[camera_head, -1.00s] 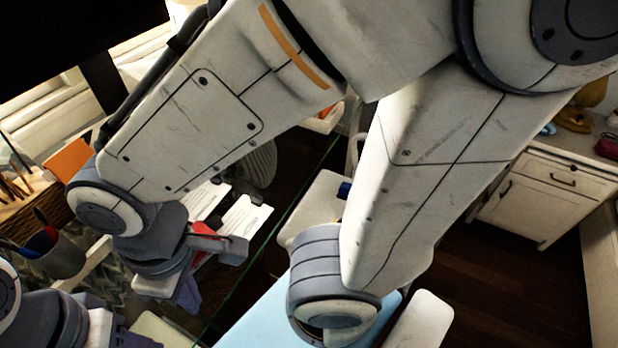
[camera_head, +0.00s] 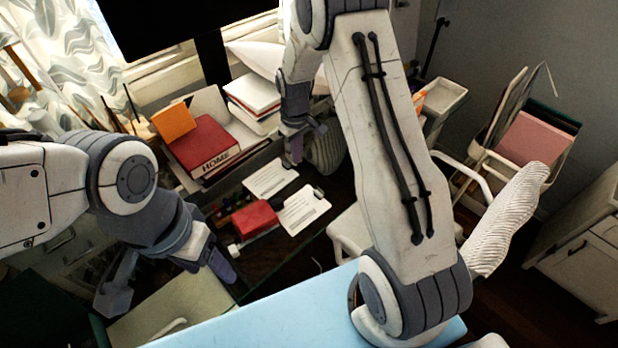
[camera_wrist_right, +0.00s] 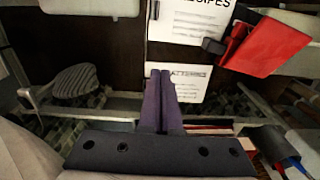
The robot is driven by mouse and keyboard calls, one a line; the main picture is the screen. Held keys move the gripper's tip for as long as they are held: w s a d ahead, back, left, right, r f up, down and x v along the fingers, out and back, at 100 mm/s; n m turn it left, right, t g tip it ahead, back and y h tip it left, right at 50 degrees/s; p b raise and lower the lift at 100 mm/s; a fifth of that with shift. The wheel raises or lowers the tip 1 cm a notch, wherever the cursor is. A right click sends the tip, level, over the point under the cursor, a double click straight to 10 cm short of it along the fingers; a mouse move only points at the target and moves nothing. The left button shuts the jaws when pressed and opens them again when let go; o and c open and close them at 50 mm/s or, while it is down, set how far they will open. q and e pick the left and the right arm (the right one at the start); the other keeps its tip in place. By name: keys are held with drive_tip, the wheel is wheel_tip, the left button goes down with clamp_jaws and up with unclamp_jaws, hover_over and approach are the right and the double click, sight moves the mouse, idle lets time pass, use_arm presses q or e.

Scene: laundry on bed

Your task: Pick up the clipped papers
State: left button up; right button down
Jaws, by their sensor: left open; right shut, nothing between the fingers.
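Two white clipped papers lie on the dark glass-edged desk in the head view. One clipped paper (camera_head: 271,180) is farther back; the other clipped paper (camera_head: 305,212) is nearer, with a dark clip at its top corner. In the right wrist view, a paper titled "RECIPES" (camera_wrist_right: 188,27) is at the top, and another paper (camera_wrist_right: 190,85) lies partly behind my fingers. My right gripper (camera_head: 294,158) is shut and empty, near the back paper; its fingers (camera_wrist_right: 162,80) also show in the wrist view. My left gripper (camera_head: 170,285) is open and empty at lower left.
A red object (camera_head: 255,219) lies left of the nearer paper. A red "HOME" book (camera_head: 203,146) and an orange box (camera_head: 174,122) stand behind. A light blue seat or surface (camera_head: 300,305) is in front. A white chair and file rack (camera_head: 525,140) are to the right.

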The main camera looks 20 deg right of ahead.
sight(310, 191)
drive_tip(key=f+p, duration=0.1)
drive_tip(key=f, duration=0.6)
drive_tip(key=d+f+p, duration=0.1)
drive_tip(key=f, duration=0.3)
drive_tip(key=shift+w+p, duration=0.1)
drive_tip(key=shift+p, duration=0.25)
drive_tip(key=shift+s+d+r+p, duration=0.15)
drive_tip(key=shift+s+d+p, duration=0.1)
drive_tip(key=shift+s+p, duration=0.3)
drive_tip(key=shift+s+d+r+p, duration=0.15)
drive_tip(key=shift+s+d+p, duration=0.15)
drive_tip(key=shift+s, duration=0.4)
drive_tip(key=shift+s+d+f, duration=0.1)
drive_tip(key=shift+s+f, duration=0.05)
drive_tip(key=shift+s, duration=0.45)
drive_tip(key=shift+f, duration=0.1)
